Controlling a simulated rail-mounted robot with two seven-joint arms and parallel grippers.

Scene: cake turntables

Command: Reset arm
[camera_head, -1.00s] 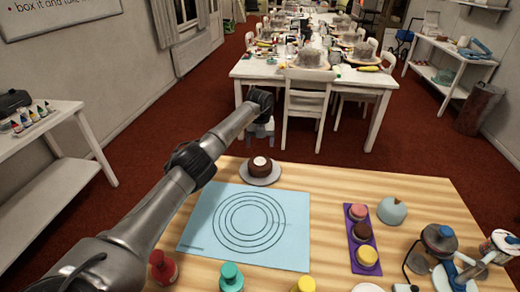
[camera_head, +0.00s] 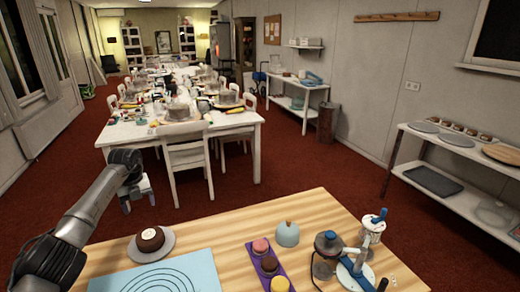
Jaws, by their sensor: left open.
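My left arm comes in from the left edge of the head view. Its gripper (camera_head: 137,192) hangs over the far left edge of the wooden table, above and a little left of a small cake. It is open, and I see nothing between its fingers. The small brown cake (camera_head: 150,239) with a white top sits on a grey plate (camera_head: 166,247). My right gripper is not in view.
The wooden table (camera_head: 222,222) holds a light blue mat (camera_head: 200,272) with printed rings, a purple tray (camera_head: 251,250) of small cakes, a pale blue dome (camera_head: 287,234) and a blue-handled stand (camera_head: 350,268). A white chair (camera_head: 188,160) stands beyond. Shelves (camera_head: 460,175) line the right wall.

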